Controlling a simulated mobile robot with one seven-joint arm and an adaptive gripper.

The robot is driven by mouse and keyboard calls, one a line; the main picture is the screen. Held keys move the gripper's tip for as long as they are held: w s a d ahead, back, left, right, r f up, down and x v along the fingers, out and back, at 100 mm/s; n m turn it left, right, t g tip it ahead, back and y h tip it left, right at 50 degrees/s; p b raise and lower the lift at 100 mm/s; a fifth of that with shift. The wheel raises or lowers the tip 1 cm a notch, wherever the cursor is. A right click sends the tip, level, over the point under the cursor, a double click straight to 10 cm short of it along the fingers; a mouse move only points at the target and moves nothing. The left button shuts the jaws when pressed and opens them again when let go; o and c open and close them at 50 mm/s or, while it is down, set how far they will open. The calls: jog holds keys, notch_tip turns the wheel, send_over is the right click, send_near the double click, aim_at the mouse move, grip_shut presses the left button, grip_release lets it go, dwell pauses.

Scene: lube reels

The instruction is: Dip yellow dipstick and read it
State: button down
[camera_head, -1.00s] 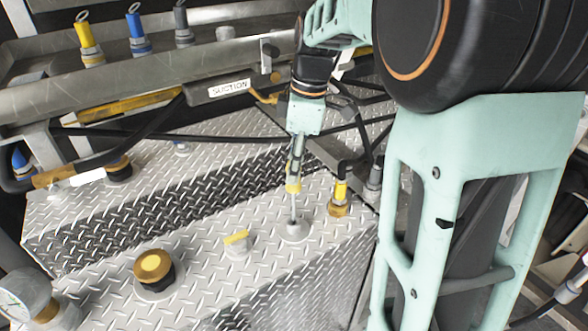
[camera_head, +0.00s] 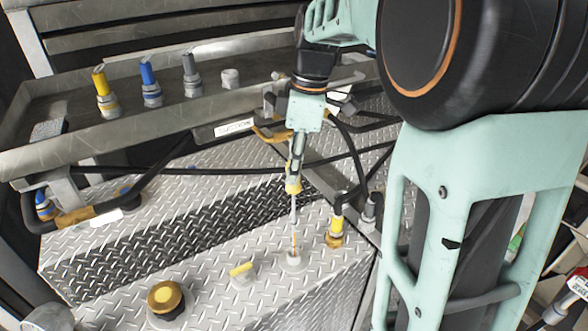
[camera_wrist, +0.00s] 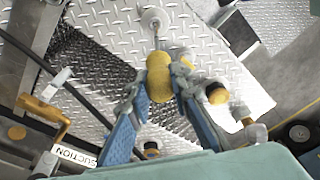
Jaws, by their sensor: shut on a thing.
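My gripper (camera_head: 293,182) is shut on the yellow handle of the dipstick (camera_head: 292,187). The dipstick hangs nearly upright. Its thin rod runs down to a round pale port (camera_head: 292,260) on the diamond-plate top, and its lower length looks orange-brown. I cannot tell whether the tip is inside the port or just above it. In the wrist view the yellow handle (camera_wrist: 159,76) sits between the blue-padded fingers, and the rod points at the round port (camera_wrist: 154,19).
A yellow-collared fitting with a black hose (camera_head: 335,232) stands close right of the port. Behind is a metal trough (camera_head: 60,150) with coloured nozzles. Black hoses cross behind the dipstick.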

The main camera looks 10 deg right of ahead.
notch_tip(320, 180, up, 6)
jog(key=p, duration=0.4)
jog(key=shift+r, duration=0.1)
jog(key=shift+f, duration=0.2)
dwell(0.3)
